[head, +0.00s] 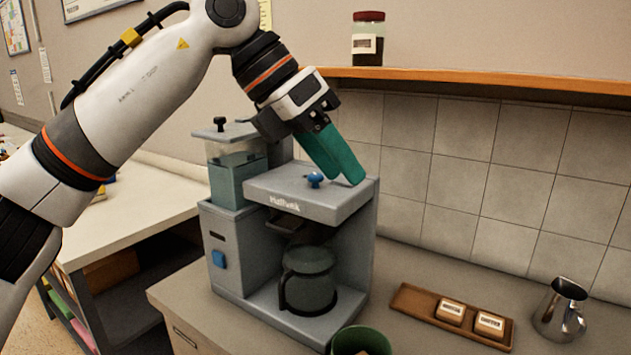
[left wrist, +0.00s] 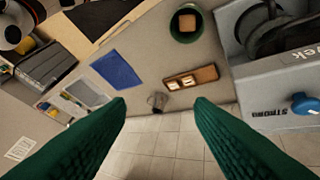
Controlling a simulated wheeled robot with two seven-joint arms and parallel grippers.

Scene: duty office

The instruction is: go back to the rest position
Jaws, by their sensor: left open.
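My left gripper (head: 338,160) has green fingers and is just above the top of the grey coffee machine (head: 340,205). In the left wrist view its two fingers (left wrist: 160,110) are wide apart with nothing between them. The machine has a blue knob (head: 314,180) on top, close to the fingers, and it also shows at the right of the left wrist view (left wrist: 303,103). I cannot tell whether a finger touches the machine's top. A dark glass pot (head: 308,280) stands inside the machine. My right gripper is in neither view.
A wooden tray (head: 406,310) with two small labelled blocks, a metal jug (head: 562,312) and a green cup (head: 362,338) stand on the counter. An orange shelf (head: 480,79) with a red-lidded jar (head: 368,40) is on the wall. A blue sheet (left wrist: 118,69) lies farther along.

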